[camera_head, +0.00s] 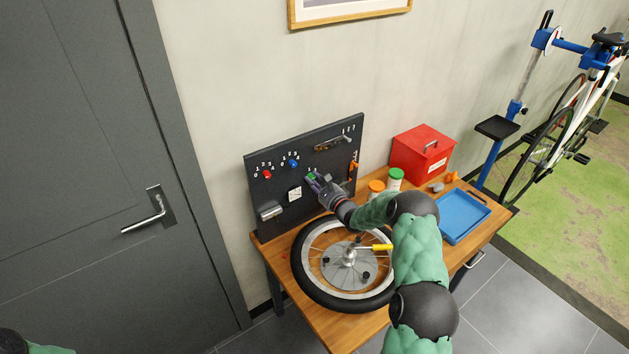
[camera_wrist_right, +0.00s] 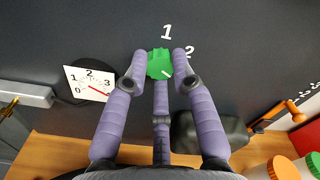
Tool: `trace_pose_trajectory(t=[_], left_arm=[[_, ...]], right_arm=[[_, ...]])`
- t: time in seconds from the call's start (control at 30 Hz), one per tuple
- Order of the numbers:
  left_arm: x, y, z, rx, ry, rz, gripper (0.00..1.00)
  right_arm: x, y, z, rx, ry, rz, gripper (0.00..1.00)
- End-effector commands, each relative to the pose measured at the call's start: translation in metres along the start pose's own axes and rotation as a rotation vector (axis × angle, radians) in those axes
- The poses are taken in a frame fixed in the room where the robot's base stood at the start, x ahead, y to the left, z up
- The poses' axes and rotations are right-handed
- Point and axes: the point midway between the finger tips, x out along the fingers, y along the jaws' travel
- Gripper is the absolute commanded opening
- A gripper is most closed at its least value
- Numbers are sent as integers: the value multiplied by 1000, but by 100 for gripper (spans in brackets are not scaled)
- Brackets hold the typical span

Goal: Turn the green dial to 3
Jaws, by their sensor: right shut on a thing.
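The green dial (camera_wrist_right: 160,64) is on the dark upright panel (camera_head: 268,217). My right gripper (camera_wrist_right: 159,62) has its fingers closed on both sides of it. The dial's white mark points to the lower right in the wrist view, clockwise past the printed 2. In the head view the green dial (camera_head: 311,176) shows at the fingertips of my right gripper (camera_head: 316,180). A white card (camera_wrist_right: 89,82) with figures has a red needle pointing to the lower right. My left gripper is not visible.
A red dial (camera_head: 267,174) and a blue dial (camera_head: 293,163) are left of the green one. A wheel (camera_head: 304,281) lies on the bench below my arm. Orange-capped (camera_head: 376,187) and green-capped (camera_head: 396,175) jars, a red box (camera_head: 421,152) and a blue tray (camera_head: 464,216) stand to the right.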

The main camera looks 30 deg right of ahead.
Motion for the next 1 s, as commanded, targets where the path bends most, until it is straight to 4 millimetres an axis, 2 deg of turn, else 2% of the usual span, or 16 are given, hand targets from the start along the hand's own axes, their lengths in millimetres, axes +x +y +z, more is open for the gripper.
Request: trace_pose_trajectory(t=[0.03, 0.5, 0.53, 0.6, 1.0], left_arm=[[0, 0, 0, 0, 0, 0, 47], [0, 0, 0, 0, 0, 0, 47], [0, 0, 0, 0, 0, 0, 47], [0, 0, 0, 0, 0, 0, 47], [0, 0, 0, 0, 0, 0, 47]], right_arm=[[0, -5, -2, 7, 5, -8, 0], [-1, -4, -3, 19, 6, -7, 0], [-1, -4, -3, 19, 6, -6, 32], [-1, -3, -3, 19, 6, -6, 50], [-4, 0, -2, 19, 3, -1, 50]])
